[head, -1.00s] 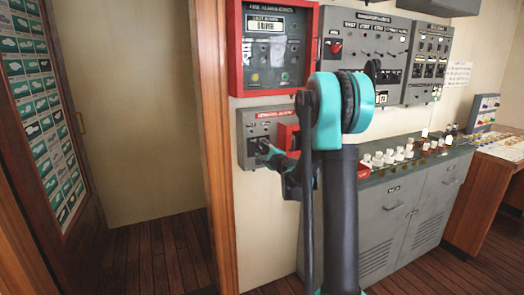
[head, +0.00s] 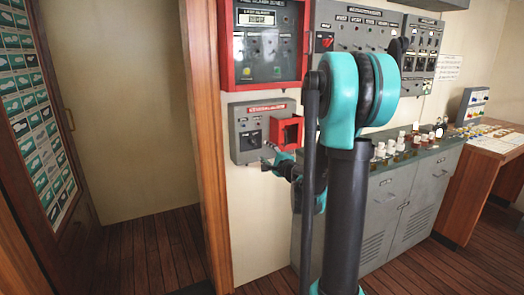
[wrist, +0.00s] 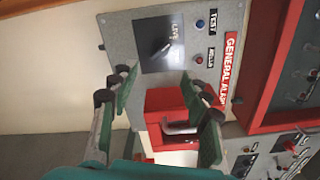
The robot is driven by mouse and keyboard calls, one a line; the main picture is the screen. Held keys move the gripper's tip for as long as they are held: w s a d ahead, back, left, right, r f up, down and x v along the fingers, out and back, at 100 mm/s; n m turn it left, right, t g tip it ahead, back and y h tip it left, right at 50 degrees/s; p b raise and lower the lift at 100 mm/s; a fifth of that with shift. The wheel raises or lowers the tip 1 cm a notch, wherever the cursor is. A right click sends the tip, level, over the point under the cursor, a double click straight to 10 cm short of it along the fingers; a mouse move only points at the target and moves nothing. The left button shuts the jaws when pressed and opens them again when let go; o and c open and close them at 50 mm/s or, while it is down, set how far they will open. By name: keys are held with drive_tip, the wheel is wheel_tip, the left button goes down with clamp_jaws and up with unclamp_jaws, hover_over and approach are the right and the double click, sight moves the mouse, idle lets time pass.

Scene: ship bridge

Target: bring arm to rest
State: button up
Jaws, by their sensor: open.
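My gripper (wrist: 164,88) is open and empty in the wrist view, its two green fingers spread with dark joints. It faces the grey general alarm panel (wrist: 185,20), which appears turned sideways there. My upper arm hides part of the wall. Contact with the panel cannot be told.
A red-framed fire panel (head: 304,45) hangs above the alarm panel. A wooden post (head: 205,150) stands at left. Wooden floor (head: 150,250) is open there.

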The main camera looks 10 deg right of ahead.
drive_tip(key=shift+s+d, duration=0.1)
drive_tip(key=shift+s, duration=0.2)
drive_tip(key=s+a+f+n+g+y, duration=0.1)
drive_tip(key=s+a+f+n+g, duration=0.4)
drive_tip(key=s, duration=0.3)
drive_tip(key=s+a+f+n+g, duration=0.2)
drive_tip(key=s+a+f+n, duration=0.1)
drive_tip(key=s+f+n, duration=0.4)
drive_tip(key=s+d+f+n+g+h, duration=0.3)
drive_tip(key=s+d+f, duration=0.1)
drive_tip(key=s, duration=0.6)
drive_tip(key=s+d+f+n+g+h, duration=0.3)
drive_tip(key=s+d+f, duration=0.2)
drive_tip(key=s, duration=0.5)
drive_tip(key=shift+s+d+f+h, duration=0.2)
drive_tip(key=shift+d+h, duration=0.1)
drive_tip(key=shift+d, duration=0.1)
